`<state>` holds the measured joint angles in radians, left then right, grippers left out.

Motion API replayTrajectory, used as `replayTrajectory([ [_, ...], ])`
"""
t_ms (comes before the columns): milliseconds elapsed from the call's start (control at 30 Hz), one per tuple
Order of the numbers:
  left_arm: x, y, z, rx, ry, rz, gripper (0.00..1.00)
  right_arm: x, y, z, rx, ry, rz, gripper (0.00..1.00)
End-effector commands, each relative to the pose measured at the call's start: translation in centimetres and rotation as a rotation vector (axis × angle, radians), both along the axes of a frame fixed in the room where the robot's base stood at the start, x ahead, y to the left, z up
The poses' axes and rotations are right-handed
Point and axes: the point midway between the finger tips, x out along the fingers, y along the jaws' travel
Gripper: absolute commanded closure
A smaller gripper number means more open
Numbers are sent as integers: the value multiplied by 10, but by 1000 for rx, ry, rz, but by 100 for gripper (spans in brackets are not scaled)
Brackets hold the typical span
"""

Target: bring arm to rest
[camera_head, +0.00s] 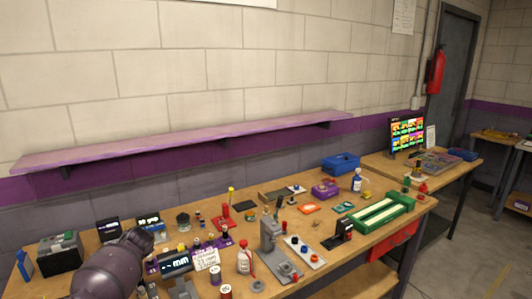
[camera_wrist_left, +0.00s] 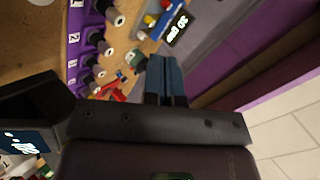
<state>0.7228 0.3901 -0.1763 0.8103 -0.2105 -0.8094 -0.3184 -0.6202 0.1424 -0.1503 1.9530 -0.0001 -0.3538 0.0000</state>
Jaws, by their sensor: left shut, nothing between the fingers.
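My left arm comes up from the bottom left of the head view, over the front left of the workbench (camera_head: 330,262). Its rounded mauve-grey link hides part of the bench. My left gripper (camera_wrist_left: 167,82) shows in the wrist view, with its two dark blue-grey fingers together and nothing between them. The fingers point toward the bench's back edge and the purple wall band. I cannot tell from the head view how high they are above the bench. My right gripper is in neither view.
In the wrist view, a purple numbered rack (camera_wrist_left: 75,45) and a small display (camera_wrist_left: 178,28) lie near the fingers. In the head view, a red-capped bottle (camera_head: 244,262), a grey stand (camera_head: 268,243) and a green track (camera_head: 381,212) stand right of the arm. A purple shelf (camera_head: 190,140) runs above.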

Motion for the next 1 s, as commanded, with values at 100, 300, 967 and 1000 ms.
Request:
replayTrajectory([
  [100,16,-29,33,-68,-127,-48,100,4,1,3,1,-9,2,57],
  [300,8,-83,53,-232,-319,-141,100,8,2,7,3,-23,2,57],
  [967,-201,-164,-14,-761,-573,-196,100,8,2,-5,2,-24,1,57],
  [1000,-216,-164,-19,-780,-575,-187,100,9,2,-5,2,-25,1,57],
])
